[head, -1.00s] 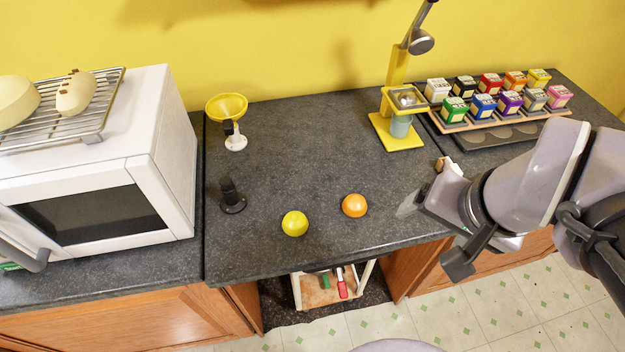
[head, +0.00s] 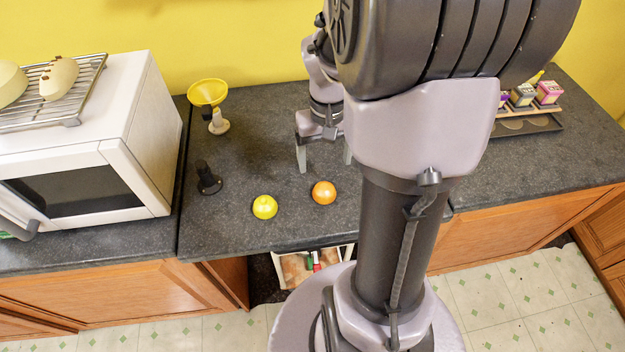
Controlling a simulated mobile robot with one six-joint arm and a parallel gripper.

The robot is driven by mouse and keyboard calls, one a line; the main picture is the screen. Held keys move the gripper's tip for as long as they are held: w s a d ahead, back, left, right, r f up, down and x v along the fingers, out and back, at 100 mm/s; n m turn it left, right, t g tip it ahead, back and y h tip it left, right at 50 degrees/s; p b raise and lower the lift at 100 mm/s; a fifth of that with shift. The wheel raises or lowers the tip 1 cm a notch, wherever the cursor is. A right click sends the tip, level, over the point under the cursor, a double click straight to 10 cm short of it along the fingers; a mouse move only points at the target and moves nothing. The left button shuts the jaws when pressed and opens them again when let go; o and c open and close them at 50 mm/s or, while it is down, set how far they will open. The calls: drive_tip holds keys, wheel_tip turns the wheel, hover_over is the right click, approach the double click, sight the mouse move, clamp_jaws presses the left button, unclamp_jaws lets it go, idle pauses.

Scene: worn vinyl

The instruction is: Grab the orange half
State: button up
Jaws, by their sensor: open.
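My gripper (head: 325,164) is open and points down, above and behind the orange half. Its two fingers are spread to the left and right, and nothing shows between them. I cannot tell its exact height over the counter.
A black stand (head: 208,178) and a yellow funnel (head: 207,93) stand to the left, beside a white microwave (head: 83,160). Small boxes (head: 523,95) sit on a rack at the right. My arm hides the counter's middle right.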

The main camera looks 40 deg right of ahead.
sight(325, 187)
wheel_tip(325, 187, down, 8)
drive_tip(key=shift+r+b, duration=0.1)
drive_tip(key=shift+b, duration=1.15)
drive_tip(key=f+b, duration=0.1)
drive_tip(key=f, duration=0.2)
drive_tip(key=d+f+b, duration=0.1)
drive_tip(key=f, duration=0.1)
drive_tip(key=shift+w+f+b, duration=0.1)
drive_tip(key=shift+w+b, duration=0.2)
drive_tip(key=shift+b, duration=0.05)
drive_tip(key=shift+a, duration=0.1)
drive_tip(key=shift+c, duration=1)
drive_tip(key=c, duration=1.3)
